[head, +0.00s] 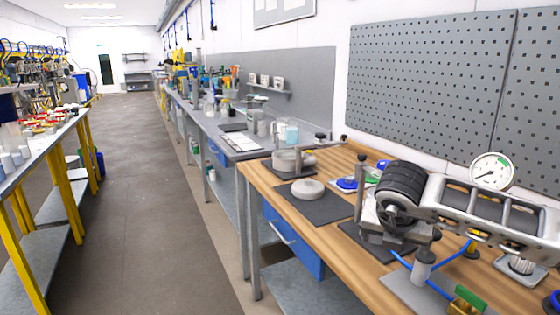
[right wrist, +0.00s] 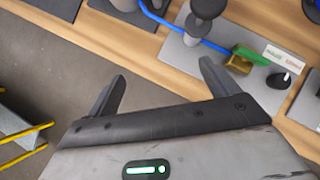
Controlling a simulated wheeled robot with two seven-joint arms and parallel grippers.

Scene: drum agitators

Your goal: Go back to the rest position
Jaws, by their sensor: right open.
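My right gripper (right wrist: 163,70) shows in the right wrist view, with its two dark fingers spread apart and nothing between them. It is over the front edge of the wooden bench (right wrist: 140,55). A brass valve with a green handle (right wrist: 245,58) lies beyond the right finger, apart from it. In the head view this valve (head: 467,298) is at the lower right. Neither gripper shows in the head view, and my left gripper is in no view.
A machine with a black ribbed roller (head: 393,188), a pressure gauge (head: 492,170) and a blue hose (head: 428,283) stand on the wooden bench. A pale disc (head: 308,188) lies on a dark mat. The aisle floor (head: 135,200) is clear. A yellow-legged table (head: 45,150) stands left.

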